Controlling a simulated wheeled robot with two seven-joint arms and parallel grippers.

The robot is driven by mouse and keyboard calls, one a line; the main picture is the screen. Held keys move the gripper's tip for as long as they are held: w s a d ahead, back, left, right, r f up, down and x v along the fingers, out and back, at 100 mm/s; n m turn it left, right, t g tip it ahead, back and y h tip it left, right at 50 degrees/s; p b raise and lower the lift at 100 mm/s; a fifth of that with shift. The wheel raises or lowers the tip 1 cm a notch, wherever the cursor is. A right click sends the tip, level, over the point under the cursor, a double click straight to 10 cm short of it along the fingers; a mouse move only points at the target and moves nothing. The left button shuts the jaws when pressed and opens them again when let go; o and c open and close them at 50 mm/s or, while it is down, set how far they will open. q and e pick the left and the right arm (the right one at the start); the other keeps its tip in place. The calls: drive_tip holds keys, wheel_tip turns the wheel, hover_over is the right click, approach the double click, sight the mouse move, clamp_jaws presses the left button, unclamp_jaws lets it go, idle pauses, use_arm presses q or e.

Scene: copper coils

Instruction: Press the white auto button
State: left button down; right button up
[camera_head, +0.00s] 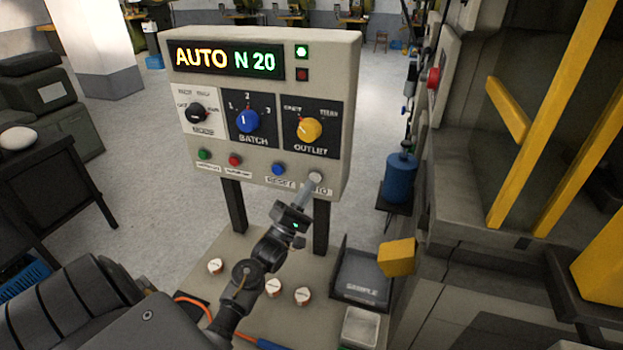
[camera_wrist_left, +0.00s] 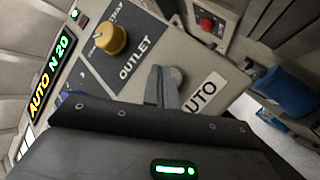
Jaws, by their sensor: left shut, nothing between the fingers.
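The control panel (camera_head: 345,130) stands upright on two dark posts. Its display (camera_head: 226,60) reads "AUTO N 20", and a green lamp beside it is lit. The white auto button (camera_head: 316,177) is at the panel's lower right, above the label "AUTO"; it also shows in the left wrist view (camera_wrist_left: 178,75). My left gripper (camera_head: 312,187) is shut and empty, with its tips at the button. In the left wrist view the fingertips (camera_wrist_left: 160,88) overlap the button's edge; I cannot tell whether they touch it. My right gripper is not in view.
Blue reset (camera_head: 278,169), red (camera_head: 235,160) and green (camera_head: 203,154) buttons sit left along the same row. Black, blue and yellow knobs are above. A sample tray (camera_head: 362,278) and several small white-topped pieces lie on the base below. A yellow-barred machine (camera_head: 470,150) stands at right.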

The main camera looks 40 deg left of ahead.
use_arm(q)
drive_tip(key=shift+w+a, duration=0.15)
drive_tip(key=shift+w, duration=0.25)
drive_tip(key=shift+w+a, duration=0.15)
drive_tip(key=shift+w, duration=0.3)
idle(0.6)
drive_tip(key=shift+s, duration=0.15)
idle(0.3)
drive_tip(key=shift+s+d+p, duration=0.3)
drive_tip(key=shift+s+p, duration=0.1)
drive_tip(key=shift+s, duration=0.35)
drive_tip(key=s+p, duration=0.1)
drive_tip(key=s+d, duration=0.1)
drive_tip(key=s, duration=0.1)
drive_tip(key=s+p, duration=0.1)
drive_tip(key=shift+s+d+p, duration=0.3)
drive_tip(key=shift+s+d, duration=0.05)
drive_tip(key=shift+w, duration=0.1)
idle(0.6)
